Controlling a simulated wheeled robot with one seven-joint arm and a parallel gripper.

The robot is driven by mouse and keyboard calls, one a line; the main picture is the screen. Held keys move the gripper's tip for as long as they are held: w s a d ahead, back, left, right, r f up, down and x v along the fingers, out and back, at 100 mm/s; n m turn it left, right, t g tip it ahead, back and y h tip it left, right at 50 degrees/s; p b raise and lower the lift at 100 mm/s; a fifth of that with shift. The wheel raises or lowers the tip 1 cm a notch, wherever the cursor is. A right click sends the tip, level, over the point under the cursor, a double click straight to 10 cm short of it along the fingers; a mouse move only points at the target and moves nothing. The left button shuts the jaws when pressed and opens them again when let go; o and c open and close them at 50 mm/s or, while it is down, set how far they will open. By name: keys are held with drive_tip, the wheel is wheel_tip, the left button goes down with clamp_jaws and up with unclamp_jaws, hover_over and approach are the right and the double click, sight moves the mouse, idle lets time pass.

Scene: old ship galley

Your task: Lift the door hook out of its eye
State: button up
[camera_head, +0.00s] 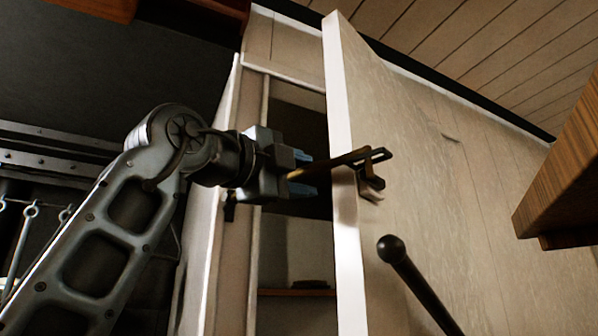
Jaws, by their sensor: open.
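The door hook (340,163) is a dark brass bar that runs across the gap to the door's pale front edge. Its right end has a long slot and lies just above a small brass fitting (370,184) on the door, perhaps the eye. I cannot tell whether hook and fitting are engaged. The door (345,200) stands ajar. My gripper (312,174) is open in the gap left of the door edge, its bluish fingers above and below the hook's left part. The hook's left end is hidden by my gripper, and I cannot tell whether the fingers touch it.
A pale frame (247,185) stands close behind my gripper. A dark opening with a wooden shelf (297,292) shows between frame and door. A dark ball-ended rod (410,275) rises in front of the door. A wooden piece (565,175) juts in at right. Hooks hang at far left.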

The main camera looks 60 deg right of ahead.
clamp_jaws()
idle(0.3)
idle(0.3)
